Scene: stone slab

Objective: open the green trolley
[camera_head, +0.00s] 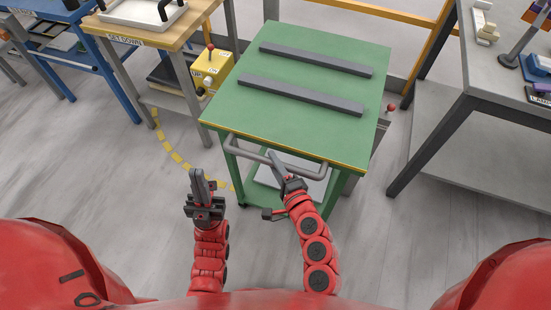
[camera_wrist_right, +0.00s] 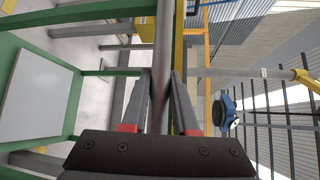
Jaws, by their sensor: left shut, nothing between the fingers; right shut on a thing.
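The green trolley (camera_head: 310,118) stands in front of me in the head view, with two dark bars lying across its top. A grey handle bar (camera_head: 240,151) runs along its near edge. My right gripper (camera_head: 276,160) is shut on this handle, near its middle. In the right wrist view the handle bar (camera_wrist_right: 163,50) passes between the two fingers (camera_wrist_right: 160,95). My left gripper (camera_head: 196,177) is shut and empty, held left of the trolley's near left corner and apart from it. The trolley's lower shelf (camera_head: 285,175) shows only partly under the top.
A wooden table marked SET DOWN (camera_head: 150,38) stands at the left, with a yellow box (camera_head: 212,70) beside the trolley. A grey table (camera_head: 480,80) with small items stands at the right. A yellow dashed line (camera_head: 170,150) marks the floor. Open floor lies left and right.

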